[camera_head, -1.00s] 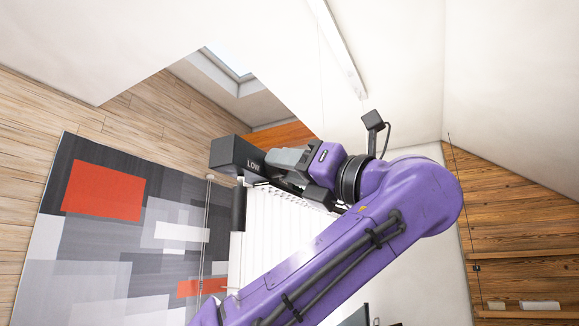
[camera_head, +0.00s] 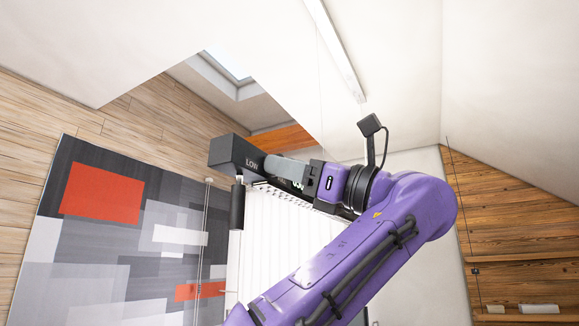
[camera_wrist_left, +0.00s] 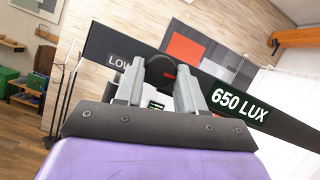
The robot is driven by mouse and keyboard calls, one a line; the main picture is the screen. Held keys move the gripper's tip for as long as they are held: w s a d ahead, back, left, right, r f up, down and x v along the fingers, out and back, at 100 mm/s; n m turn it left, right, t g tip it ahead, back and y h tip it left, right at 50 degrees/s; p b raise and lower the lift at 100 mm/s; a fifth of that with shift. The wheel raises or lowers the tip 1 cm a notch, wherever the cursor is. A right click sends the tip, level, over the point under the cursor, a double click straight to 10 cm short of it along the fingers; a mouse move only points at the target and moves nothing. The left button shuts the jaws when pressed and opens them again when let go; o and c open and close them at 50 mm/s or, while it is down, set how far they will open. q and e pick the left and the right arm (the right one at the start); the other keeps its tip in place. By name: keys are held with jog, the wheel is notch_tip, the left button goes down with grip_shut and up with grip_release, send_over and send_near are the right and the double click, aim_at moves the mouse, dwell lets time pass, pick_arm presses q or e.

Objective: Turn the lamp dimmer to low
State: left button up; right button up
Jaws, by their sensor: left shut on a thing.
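The lamp dimmer (camera_head: 234,152) is a dark bar-shaped housing with a white LOW label near its left end. In the left wrist view the dimmer bar (camera_wrist_left: 285,124) runs across on a slant, with LOW on the left and a lit 650 LUX readout on the right. A round dark knob (camera_wrist_left: 159,74) sits between these. My left gripper (camera_head: 266,165) is at the front of the dimmer, and its two fingers (camera_wrist_left: 158,88) are shut on the knob. In the head view the fingers and arm hide the knob and most of the readout. My right gripper is not in view.
A dark cylinder (camera_head: 237,205) hangs beneath the dimmer's left end. Behind are a grey and red patterned panel (camera_head: 110,230) and a plank wall. A dark stand (camera_wrist_left: 62,95) and a shelf unit with green boxes (camera_wrist_left: 10,80) are at left in the wrist view.

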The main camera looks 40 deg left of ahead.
pick_arm(q)
jog(key=shift+r+n, duration=0.1)
jog(key=shift+n, duration=0.3)
jog(key=o, duration=1)
jog(key=shift+a, duration=0.1)
jog(key=shift+o, duration=0.2)
jog(key=v, duration=1)
jog(key=shift+b, duration=0.3)
